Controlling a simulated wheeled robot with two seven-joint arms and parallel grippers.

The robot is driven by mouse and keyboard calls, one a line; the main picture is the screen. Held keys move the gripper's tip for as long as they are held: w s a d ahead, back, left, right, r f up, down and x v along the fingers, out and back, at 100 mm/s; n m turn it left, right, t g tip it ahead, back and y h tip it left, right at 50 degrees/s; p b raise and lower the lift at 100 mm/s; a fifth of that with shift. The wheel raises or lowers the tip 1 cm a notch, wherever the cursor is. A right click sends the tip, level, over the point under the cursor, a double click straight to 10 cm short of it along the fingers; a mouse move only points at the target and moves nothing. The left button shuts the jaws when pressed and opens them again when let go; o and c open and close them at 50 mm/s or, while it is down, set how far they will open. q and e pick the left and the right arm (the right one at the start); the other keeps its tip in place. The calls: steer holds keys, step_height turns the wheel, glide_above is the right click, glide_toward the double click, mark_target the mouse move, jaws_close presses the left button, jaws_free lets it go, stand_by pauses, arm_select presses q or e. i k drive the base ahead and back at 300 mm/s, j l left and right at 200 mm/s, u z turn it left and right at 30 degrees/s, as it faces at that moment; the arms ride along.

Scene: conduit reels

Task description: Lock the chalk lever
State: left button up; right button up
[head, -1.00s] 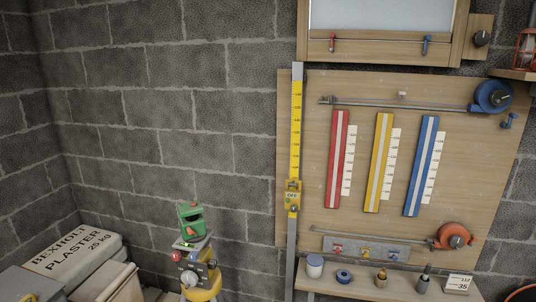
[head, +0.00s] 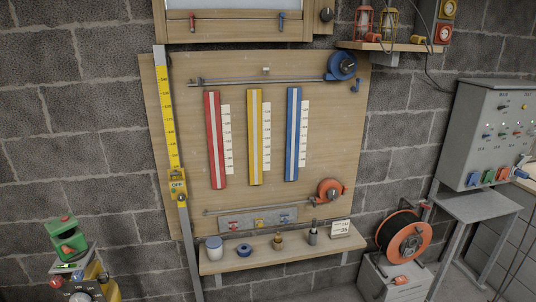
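A wooden board (head: 336,130) hangs on the block wall in the head view. A blue round reel (head: 338,66) with a dark handle sits at its upper right, at the end of a long grey bar. A small blue part (head: 356,85) is just below it. An orange reel (head: 326,192) sits lower right, at the end of another thin bar. No label shows which part is the chalk lever, and I cannot tell whether anything is locked. Neither of my grippers is in view.
Red (head: 215,140), yellow (head: 254,140) and blue (head: 291,140) strips are on the board. A shelf (head: 290,254) below holds small pots and a card. A yellow-scaled post (head: 170,120) stands left. A cable reel (head: 404,236) and grey control box (head: 490,130) stand right.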

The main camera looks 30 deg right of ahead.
mark_target(357, 79)
steer(key=z, duration=1.4)
